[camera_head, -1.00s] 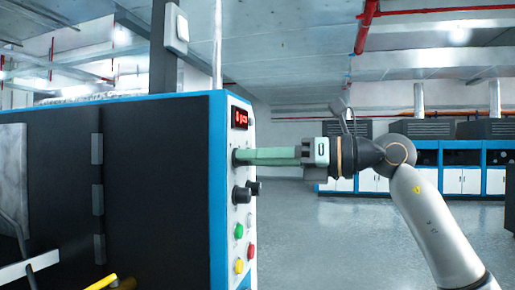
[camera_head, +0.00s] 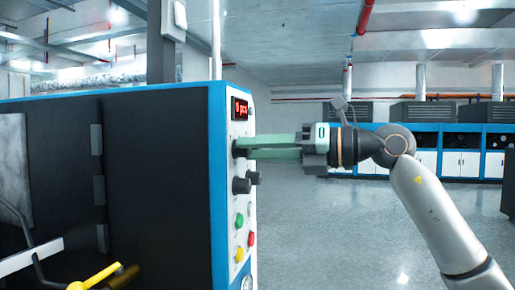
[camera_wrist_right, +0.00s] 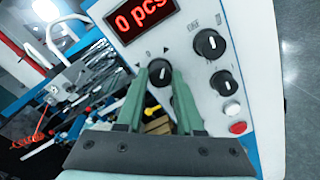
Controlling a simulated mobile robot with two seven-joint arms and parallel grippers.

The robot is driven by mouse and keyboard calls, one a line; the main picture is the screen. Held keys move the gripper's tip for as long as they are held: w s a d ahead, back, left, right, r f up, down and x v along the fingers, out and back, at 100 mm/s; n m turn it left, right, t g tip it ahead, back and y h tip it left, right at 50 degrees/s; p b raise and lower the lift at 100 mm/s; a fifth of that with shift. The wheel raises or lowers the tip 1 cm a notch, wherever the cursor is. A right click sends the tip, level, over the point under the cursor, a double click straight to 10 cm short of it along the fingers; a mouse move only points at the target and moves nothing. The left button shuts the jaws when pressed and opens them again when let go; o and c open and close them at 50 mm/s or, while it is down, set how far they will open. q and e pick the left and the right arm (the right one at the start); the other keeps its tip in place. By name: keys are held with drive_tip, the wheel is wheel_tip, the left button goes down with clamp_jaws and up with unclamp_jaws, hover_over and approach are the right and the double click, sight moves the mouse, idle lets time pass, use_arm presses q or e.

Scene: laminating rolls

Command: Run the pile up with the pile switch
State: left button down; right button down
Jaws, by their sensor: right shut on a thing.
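My right gripper (camera_head: 240,147) reaches in from the right to the control panel (camera_head: 246,190) of a large machine. Its green fingers are shut on a small black rotary switch in the upper part of the panel, below the red display (camera_head: 240,108). In the right wrist view the switch (camera_wrist_right: 160,72) sits between the fingertips (camera_wrist_right: 160,80), with small markings above it. The display (camera_wrist_right: 140,14) reads "0 pcs". The fingers hide part of the switch. The pile itself cannot be made out. My left gripper is not in view.
Two black knobs (camera_head: 241,186) stick out just below the gripper, with green, red and yellow buttons (camera_head: 239,221) under them. A yellow handle (camera_head: 95,277) is at the lower left. Open floor (camera_head: 330,235) lies right of the machine; blue and white cabinets (camera_head: 460,150) stand behind.

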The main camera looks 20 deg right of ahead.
drive_tip(key=c, duration=0.5)
unclamp_jaws()
drive_tip(key=shift+c, duration=0.2)
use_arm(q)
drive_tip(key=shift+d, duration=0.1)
use_arm(e)
drive_tip(key=shift+d, duration=0.1)
use_arm(q)
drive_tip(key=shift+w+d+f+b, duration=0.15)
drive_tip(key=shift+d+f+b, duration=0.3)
drive_tip(key=shift+b, duration=0.35)
use_arm(e)
drive_tip(key=v, duration=1.2)
drive_tip(key=shift+s+d, duration=0.15)
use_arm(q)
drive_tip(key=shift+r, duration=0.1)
